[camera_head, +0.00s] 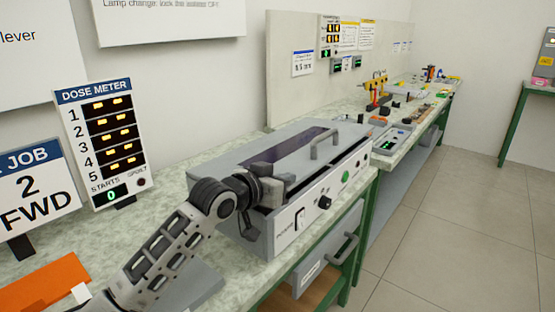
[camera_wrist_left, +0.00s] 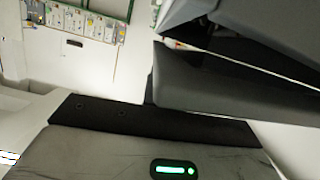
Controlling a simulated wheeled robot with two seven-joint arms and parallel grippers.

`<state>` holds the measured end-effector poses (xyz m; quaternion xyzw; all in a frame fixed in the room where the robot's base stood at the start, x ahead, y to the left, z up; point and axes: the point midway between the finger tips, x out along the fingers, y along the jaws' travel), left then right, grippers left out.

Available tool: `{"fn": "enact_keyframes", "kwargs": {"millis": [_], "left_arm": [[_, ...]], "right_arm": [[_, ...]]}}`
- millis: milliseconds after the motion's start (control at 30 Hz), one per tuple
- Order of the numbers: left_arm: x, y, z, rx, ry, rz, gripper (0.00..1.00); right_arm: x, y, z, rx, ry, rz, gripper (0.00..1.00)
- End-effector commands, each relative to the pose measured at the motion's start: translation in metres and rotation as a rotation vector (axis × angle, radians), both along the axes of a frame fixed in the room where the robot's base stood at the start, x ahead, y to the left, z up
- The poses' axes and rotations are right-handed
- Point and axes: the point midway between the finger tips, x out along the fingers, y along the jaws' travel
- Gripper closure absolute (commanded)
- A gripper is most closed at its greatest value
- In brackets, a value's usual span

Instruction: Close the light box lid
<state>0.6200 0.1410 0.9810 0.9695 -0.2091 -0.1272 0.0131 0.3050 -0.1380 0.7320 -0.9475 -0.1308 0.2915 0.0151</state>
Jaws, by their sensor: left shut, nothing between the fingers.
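The grey light box (camera_head: 288,232) stands on the speckled bench in the middle of the head view. Its lid (camera_head: 240,150) has a dark purple window and a bar handle (camera_head: 325,143). The lid lies low over the box, with a dark gap along the front edge; I cannot tell whether it is fully seated. My left gripper (camera_head: 288,181) is shut and empty at the box's near front corner, by the lid's front edge. I cannot tell whether it touches the lid. Dark surfaces fill much of the left wrist view. My right gripper is not in view.
A dose meter (camera_head: 103,140) and a job sign (camera_head: 36,195) stand at the left. An orange plate (camera_head: 42,284) lies near the front left. A tray (camera_head: 391,139) and a yellow device (camera_head: 378,92) stand farther along the bench. The floor (camera_head: 470,220) at right is clear.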

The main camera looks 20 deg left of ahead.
Motion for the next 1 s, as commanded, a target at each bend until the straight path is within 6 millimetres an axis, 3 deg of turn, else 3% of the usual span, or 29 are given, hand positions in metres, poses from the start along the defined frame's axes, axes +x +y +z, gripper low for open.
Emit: {"fn": "enact_keyframes", "kwargs": {"millis": [100,300,1000], "left_arm": [[-0.001,-0.002,-0.016,0.047,-0.019,0.001,1.00],[-0.002,-0.003,-0.027,0.090,-0.039,0.000,1.00],[-0.010,-0.002,-0.029,0.105,-0.028,-0.007,1.00]], "right_arm": [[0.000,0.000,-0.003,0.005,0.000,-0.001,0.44],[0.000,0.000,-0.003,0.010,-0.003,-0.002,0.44],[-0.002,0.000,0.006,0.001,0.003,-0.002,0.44]]}}
